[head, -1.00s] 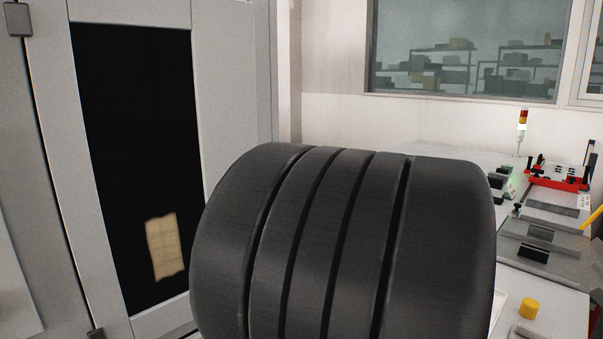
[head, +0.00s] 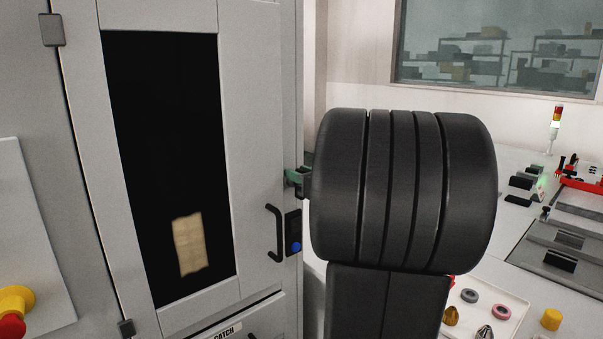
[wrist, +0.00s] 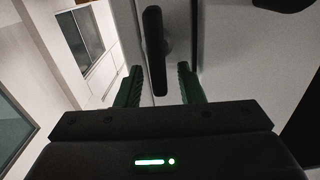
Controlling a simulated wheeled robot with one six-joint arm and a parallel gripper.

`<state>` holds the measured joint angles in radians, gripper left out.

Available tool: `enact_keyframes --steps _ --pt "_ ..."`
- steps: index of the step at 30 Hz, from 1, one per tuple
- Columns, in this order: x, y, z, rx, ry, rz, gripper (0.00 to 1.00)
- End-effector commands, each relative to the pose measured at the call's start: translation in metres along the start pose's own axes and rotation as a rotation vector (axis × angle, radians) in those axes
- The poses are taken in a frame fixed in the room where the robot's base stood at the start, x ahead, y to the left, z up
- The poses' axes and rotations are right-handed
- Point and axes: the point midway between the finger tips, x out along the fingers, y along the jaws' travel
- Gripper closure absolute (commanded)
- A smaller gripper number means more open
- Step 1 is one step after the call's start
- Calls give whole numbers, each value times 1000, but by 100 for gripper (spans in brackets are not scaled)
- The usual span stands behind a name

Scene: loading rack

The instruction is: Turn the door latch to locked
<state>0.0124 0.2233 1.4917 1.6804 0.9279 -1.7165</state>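The latch (wrist: 155,50) shows in the wrist view as a dark bar on a round hub, fixed to a pale panel. It points along the picture's vertical, ahead of and between my fingertips. My gripper (wrist: 160,82) is open, its two green fingers apart on either side of the latch's lower end, with no clear contact. In the head view, my gripper (head: 297,176) is at the right edge of the cabinet door (head: 255,130), above the black door handle (head: 276,231). The latch itself is not clear in the head view, where my gripper and arm cover that spot.
A dark plate with a blue button (head: 295,246) sits right of the handle. A bench on the right carries a white tray (head: 490,297) of small parts, a yellow cylinder (head: 551,319) and a signal light (head: 556,125). A red-and-yellow knob (head: 14,310) is at lower left.

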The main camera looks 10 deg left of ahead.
Motion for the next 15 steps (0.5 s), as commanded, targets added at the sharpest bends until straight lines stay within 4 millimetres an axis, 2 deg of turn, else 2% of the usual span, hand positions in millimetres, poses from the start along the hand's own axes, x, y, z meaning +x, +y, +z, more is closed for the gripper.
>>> enact_keyframes --steps 2,3,8,15 --pt "0 0 0 0 0 0 65" --pt "0 0 0 0 0 0 69" --pt "0 0 0 0 0 0 100" --pt "0 0 0 6 0 0 100"
